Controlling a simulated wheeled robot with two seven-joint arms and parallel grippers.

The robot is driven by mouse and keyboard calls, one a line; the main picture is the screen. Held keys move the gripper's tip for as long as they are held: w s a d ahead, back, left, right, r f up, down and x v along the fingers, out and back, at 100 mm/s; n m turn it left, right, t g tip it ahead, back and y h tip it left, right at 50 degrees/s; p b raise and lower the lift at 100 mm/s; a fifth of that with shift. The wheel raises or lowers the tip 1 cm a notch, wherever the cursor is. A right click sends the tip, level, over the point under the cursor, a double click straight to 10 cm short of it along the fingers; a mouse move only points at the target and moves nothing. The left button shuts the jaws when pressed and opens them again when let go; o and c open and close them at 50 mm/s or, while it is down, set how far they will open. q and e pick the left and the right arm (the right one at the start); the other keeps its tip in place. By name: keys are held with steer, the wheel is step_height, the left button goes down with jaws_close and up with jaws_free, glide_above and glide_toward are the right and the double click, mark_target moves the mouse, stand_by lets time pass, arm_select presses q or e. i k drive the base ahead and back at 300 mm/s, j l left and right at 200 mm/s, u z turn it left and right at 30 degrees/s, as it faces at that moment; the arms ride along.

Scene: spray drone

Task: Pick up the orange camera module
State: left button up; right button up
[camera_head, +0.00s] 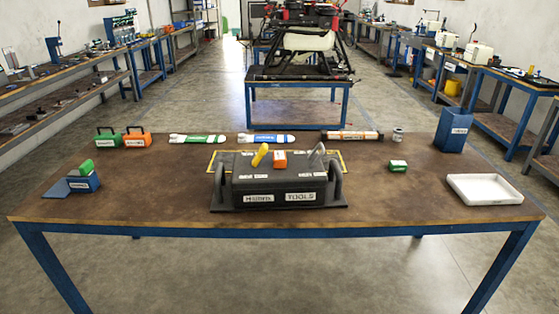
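A small orange block (280,159) with a pale label sits on top of the dark tool holder (270,183) in the middle of the table. It stands between a yellow-handled item (260,154) and a grey metal item (317,152). An orange case with a black handle (138,138) stands at the back left. The labels are too small to read, so I cannot tell for certain which is the camera module; the small block looks more like a module. Neither of my grippers is in view.
A drone (305,38) stands behind. The table's front left is clear.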

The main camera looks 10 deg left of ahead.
mark_target(278, 157)
steer(key=i+j+z, duration=0.15)
steer(key=i, duration=0.25)
steer(key=i+j+z, duration=0.2)
steer(key=i+j, duration=0.1)
steer(key=i, duration=0.1)
